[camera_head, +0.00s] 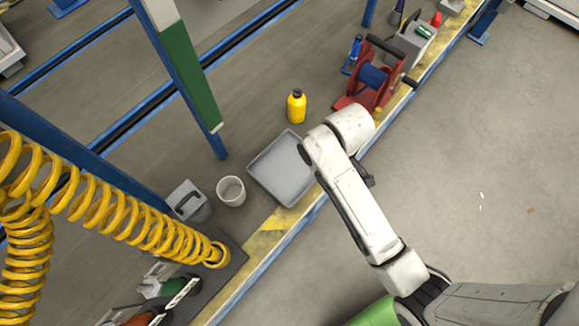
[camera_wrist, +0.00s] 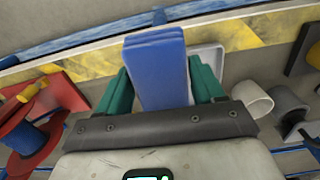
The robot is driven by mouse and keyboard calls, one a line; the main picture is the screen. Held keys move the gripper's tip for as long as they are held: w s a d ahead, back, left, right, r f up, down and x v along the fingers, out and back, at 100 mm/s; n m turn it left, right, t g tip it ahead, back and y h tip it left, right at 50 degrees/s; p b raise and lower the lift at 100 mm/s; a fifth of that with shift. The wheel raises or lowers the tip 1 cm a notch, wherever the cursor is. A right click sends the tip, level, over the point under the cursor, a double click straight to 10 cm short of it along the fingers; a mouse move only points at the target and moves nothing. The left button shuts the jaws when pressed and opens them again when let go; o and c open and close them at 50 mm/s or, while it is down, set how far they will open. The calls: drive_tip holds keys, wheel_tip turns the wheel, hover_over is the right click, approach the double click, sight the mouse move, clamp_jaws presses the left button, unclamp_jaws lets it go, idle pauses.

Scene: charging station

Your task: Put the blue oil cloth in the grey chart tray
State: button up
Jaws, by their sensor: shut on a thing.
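The blue oil cloth (camera_wrist: 156,62) shows in the wrist view as a folded, flat blue slab. My gripper (camera_wrist: 159,74) has its green fingers on either side of the cloth and is shut on it. In the head view the gripper and cloth are hidden behind my arm's end. The grey chart tray (camera_head: 280,170) lies on the bench in the head view, just left of my arm's end, and its visible floor is bare. In the wrist view, part of the pale tray (camera_wrist: 220,58) shows behind the cloth and right finger.
A white cup (camera_head: 231,190) stands left of the tray and a yellow bottle (camera_head: 296,106) behind it. A red reel (camera_head: 372,80) is at upper right, a grey handled box (camera_head: 188,201) at left. A yellow coiled hose (camera_head: 130,215) hangs at lower left.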

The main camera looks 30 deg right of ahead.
drive_tip(key=shift+f, duration=0.35)
drive_tip(key=w+a+f+b, duration=0.1)
drive_tip(key=w+a+f, duration=0.3)
drive_tip(key=w, duration=0.4)
drive_tip(key=b, duration=0.2)
hover_over(289, 169)
drive_tip(key=s, duration=0.1)
drive_tip(key=f, duration=0.4)
drive_tip(key=shift+d, duration=0.3)
drive_tip(key=shift+w+a+f, duration=0.25)
drive_tip(key=shift+w+f, duration=0.3)
drive_tip(key=shift+f, duration=1.75)
drive_tip(key=shift+b, duration=0.3)
drive_tip(key=shift+f, duration=0.15)
drive_tip(key=o, duration=1.2)
